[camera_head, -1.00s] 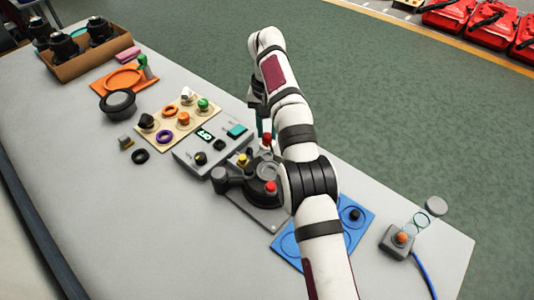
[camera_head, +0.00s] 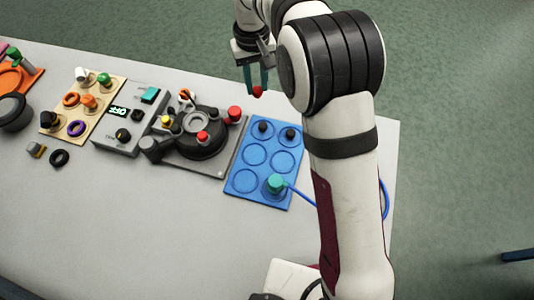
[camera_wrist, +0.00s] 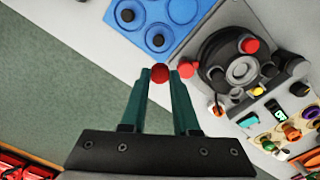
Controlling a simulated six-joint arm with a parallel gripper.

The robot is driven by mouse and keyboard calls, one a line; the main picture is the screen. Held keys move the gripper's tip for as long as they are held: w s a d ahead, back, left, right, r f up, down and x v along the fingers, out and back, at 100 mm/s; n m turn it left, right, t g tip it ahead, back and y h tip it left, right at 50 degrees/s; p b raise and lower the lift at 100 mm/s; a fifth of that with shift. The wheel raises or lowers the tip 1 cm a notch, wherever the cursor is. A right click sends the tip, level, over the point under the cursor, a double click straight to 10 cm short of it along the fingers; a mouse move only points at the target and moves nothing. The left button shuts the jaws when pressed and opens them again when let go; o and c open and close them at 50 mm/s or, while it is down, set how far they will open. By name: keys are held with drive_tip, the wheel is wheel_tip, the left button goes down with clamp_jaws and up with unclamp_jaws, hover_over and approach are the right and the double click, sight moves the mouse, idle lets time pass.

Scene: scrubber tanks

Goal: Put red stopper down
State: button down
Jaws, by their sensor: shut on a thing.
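My gripper (camera_head: 257,88) is shut on a small red stopper (camera_head: 258,92). In the wrist view, the stopper (camera_wrist: 160,73) sits between the teal fingertips. It is held in the air and appears near the far table edge, behind the blue tray (camera_head: 237,182). In the wrist view the tray (camera_wrist: 205,8) lies just past the fingertips. It has ring-shaped places, and two hold black stoppers (camera_head: 263,127) (camera_head: 290,133). A teal piece (camera_head: 275,184) stands on its near right part.
A grey device (camera_head: 205,160) with a red knob (camera_head: 202,135) stands left of the tray. A red piece (camera_head: 234,113) is at its far right corner. A control box (camera_head: 128,130) and beige board (camera_head: 82,105) are farther left. The near table is clear.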

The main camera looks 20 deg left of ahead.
drive_tip(key=s+d+f, duration=0.3)
drive_tip(key=s+d, duration=0.5)
drive_tip(key=d, duration=0.4)
drive_tip(key=a+f, duration=0.2)
drive_tip(key=a, duration=0.1)
drive_tip(key=a+f, duration=0.2)
drive_tip(key=a, duration=0.1)
drive_tip(key=s+a+f, duration=0.1)
drive_tip(key=a+f, duration=0.1)
drive_tip(key=a, duration=0.2)
drive_tip(key=shift+a+f, duration=0.15)
drive_tip(key=shift+f, duration=0.95)
drive_tip(key=shift+a+f, duration=0.1)
drive_tip(key=shift+f, duration=0.95)
drive_tip(key=c, duration=0.7)
unclamp_jaws()
drive_tip(key=shift+f, duration=0.1)
drive_tip(key=shift+o, duration=0.2)
